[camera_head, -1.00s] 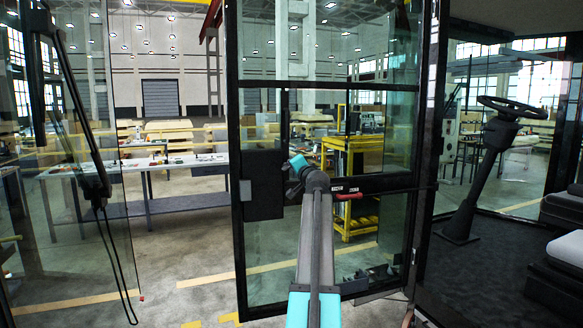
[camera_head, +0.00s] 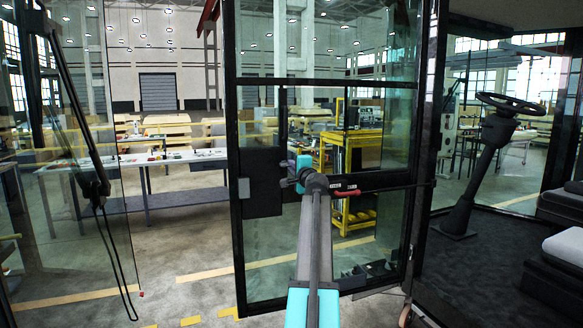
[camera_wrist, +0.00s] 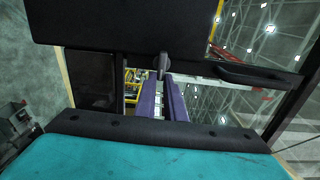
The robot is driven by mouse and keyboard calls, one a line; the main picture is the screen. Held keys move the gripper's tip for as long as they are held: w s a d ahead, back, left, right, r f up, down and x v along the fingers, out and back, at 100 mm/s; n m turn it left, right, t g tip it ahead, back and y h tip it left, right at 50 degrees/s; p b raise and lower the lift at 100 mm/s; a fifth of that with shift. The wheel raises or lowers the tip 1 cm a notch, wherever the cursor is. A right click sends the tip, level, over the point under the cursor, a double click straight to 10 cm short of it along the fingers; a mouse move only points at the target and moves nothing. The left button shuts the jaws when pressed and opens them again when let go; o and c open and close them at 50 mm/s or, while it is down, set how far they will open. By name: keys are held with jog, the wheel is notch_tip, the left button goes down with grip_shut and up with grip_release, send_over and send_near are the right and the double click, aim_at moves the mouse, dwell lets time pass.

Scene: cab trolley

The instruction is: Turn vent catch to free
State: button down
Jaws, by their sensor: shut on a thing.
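The glazed cab door (camera_head: 232,110) with a black frame stands in the middle of the head view, a black lock box (camera_head: 262,185) on its left side. My gripper (camera_head: 287,172) reaches to the right edge of this box. In the wrist view a short dark grey lever (camera_wrist: 163,62), seemingly the vent catch, sticks out from the black housing (camera_wrist: 110,22). The two purple fingers of my gripper (camera_wrist: 161,80) are closed about the lever's end. The fingertips hide part of the lever, and its exact angle is hard to tell.
A red handle (camera_head: 350,192) under small labels sits on the door's crossbar, right of my wrist. A black bar handle (camera_wrist: 258,76) is near the fingers in the wrist view. The steering column (camera_head: 480,180) stands right.

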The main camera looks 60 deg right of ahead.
jog(key=shift+w+r, duration=0.1)
jog(key=shift+r, duration=0.15)
jog(key=c, duration=1.8)
grip_release()
jog(key=shift+w+f, duration=0.1)
jog(key=shift+w, duration=0.05)
jog(key=shift+c, duration=0.2)
jog(key=shift+f, duration=0.15)
jog(key=shift+s+a, duration=0.1)
jog(key=shift+s, duration=0.15)
jog(key=b+v, duration=0.4)
jog(key=v, duration=0.9)
jog(key=shift+a, duration=0.25)
jog(key=shift+s, duration=0.15)
